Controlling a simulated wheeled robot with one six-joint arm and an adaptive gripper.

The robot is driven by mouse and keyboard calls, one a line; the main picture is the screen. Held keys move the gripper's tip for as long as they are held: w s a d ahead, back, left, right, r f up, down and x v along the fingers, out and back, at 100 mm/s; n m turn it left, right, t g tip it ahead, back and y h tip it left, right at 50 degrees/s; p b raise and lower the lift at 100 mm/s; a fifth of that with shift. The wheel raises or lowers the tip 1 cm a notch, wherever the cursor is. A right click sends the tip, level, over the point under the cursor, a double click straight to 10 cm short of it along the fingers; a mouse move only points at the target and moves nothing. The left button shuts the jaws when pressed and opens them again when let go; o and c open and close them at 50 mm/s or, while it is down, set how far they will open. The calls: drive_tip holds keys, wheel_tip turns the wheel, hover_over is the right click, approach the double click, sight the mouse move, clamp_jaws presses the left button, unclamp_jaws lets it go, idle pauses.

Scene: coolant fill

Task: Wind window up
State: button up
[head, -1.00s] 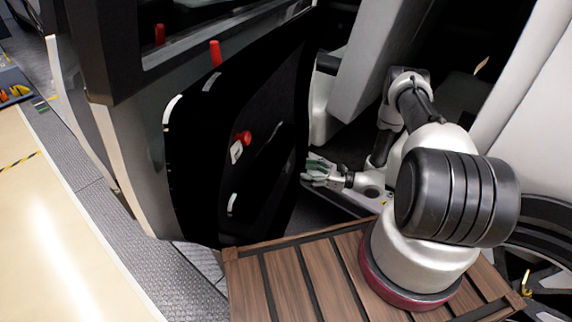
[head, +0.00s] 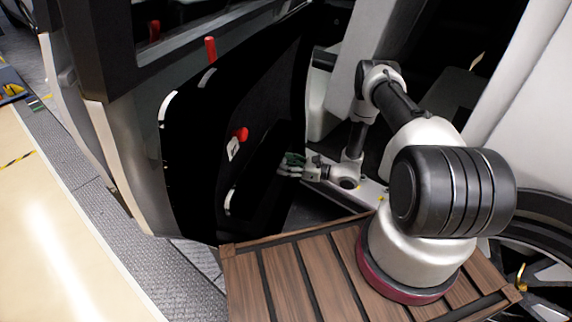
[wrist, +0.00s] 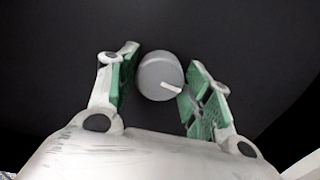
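The open vehicle door (head: 175,170) has a black inner panel and fills the left-middle of the head view. In the wrist view, a grey round knob (wrist: 160,77) with a small white bar stands out from a dark surface. My gripper (wrist: 163,85) is open, with green-padded fingers on either side of the knob. The right finger looks close to the white bar; I cannot tell whether it touches. In the head view my gripper (head: 287,162) is at the lower right of the door panel, where the knob cannot be made out. The window glass is not clearly visible.
A red knob with a white tag (head: 238,140) is on the door panel, and a red peg (head: 210,48) stands on the door's top edge. A seat (head: 355,70) is behind my arm. A slatted wooden platform (head: 300,275) lies under my base.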

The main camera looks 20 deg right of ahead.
drive_tip(key=c, duration=0.5)
drive_tip(key=shift+o, duration=0.2)
drive_tip(key=shift+n, duration=0.3)
drive_tip(key=n, duration=1.9)
drive_tip(key=shift+f, duration=0.1)
drive_tip(key=shift+s+n, duration=0.1)
drive_tip(key=shift+n, duration=0.2)
drive_tip(key=o, duration=1)
